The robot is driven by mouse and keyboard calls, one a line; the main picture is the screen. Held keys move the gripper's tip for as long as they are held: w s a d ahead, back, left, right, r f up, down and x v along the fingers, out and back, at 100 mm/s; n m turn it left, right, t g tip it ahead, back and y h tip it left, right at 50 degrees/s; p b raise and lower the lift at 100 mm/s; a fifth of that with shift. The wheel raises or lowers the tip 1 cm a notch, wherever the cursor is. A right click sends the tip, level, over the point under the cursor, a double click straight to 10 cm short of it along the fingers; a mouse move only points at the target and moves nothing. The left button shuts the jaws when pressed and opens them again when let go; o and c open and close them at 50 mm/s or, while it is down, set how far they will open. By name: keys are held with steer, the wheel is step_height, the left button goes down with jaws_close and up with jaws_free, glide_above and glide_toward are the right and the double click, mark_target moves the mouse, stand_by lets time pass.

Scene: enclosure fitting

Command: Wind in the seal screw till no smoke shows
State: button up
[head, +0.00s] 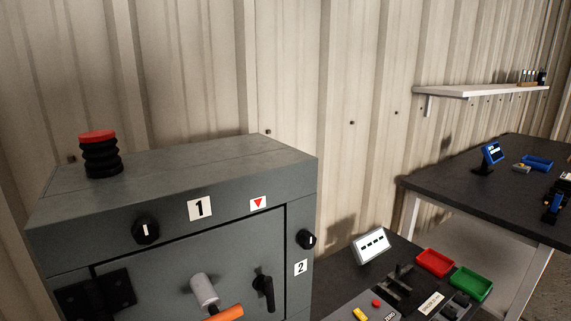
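A grey metal enclosure (180,165) fills the lower left of the head view. On its front, a pale grey cylinder (204,288) sticks out with an orange bar (224,313) just below it, cut by the picture's bottom edge. A black knob (145,231) with a white mark sits left of a label "1" (200,208). Another black knob (306,239) is on the right side above a label "2" (301,267). I cannot tell which part is the seal screw. I see no smoke in this view. My gripper is not in view.
A black ribbed post with a red top (100,155) stands on the enclosure. A black door handle (264,291) sticks out in front. To the right are a tilted display (371,246), a red tray (435,263), a green tray (471,284) and a dark bench (460,190).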

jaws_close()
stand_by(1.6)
